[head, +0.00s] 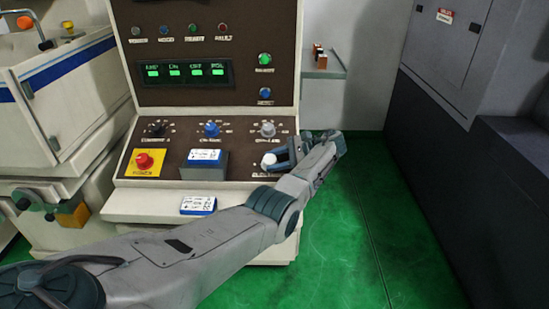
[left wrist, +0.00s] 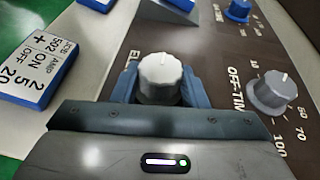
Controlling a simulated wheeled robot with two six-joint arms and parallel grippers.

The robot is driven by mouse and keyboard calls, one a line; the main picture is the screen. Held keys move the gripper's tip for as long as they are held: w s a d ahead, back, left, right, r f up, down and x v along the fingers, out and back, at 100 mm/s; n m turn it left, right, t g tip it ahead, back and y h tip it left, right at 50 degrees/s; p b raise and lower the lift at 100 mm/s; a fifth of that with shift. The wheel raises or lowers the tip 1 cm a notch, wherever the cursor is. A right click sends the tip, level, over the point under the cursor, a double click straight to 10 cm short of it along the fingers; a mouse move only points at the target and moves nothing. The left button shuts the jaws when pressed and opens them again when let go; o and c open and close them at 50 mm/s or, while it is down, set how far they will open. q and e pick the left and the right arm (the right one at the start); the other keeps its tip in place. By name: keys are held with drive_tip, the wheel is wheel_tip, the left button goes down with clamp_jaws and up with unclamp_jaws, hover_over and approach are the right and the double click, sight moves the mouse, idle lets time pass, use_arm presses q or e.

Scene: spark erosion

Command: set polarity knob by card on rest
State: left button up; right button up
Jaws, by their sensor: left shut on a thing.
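The white knob (head: 269,160) sits low on the right of the brown control panel; in the left wrist view (left wrist: 159,75) a label starting "EL" is partly hidden beside it. Its pointer mark faces the top of that view. My left gripper (head: 285,158) is shut on this knob, one blue finger on each side. A blue-edged white card (head: 204,156) lies on a dark block-shaped rest (head: 205,173), its print too small to read. Another card (head: 198,204) lies on the ledge below; a card in the left wrist view (left wrist: 46,70) reads "JOB 502", "+", "ON", "AMP".
Nearby are the grey off-time knob (left wrist: 270,93), a blue knob (head: 211,130), a black knob (head: 156,131) and a red power button (head: 144,161). A green-lit display (head: 186,72) is above. Green floor (head: 340,230) is clear at right.

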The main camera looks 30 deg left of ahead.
use_arm(q)
drive_tip(key=shift+f+n+g+h+p, duration=0.1)
drive_tip(key=shift+n+g+h+p, duration=0.2)
drive_tip(key=shift+n+h+p, duration=0.15)
idle(0.5)
drive_tip(key=o, duration=1)
drive_tip(key=shift+c, duration=0.2)
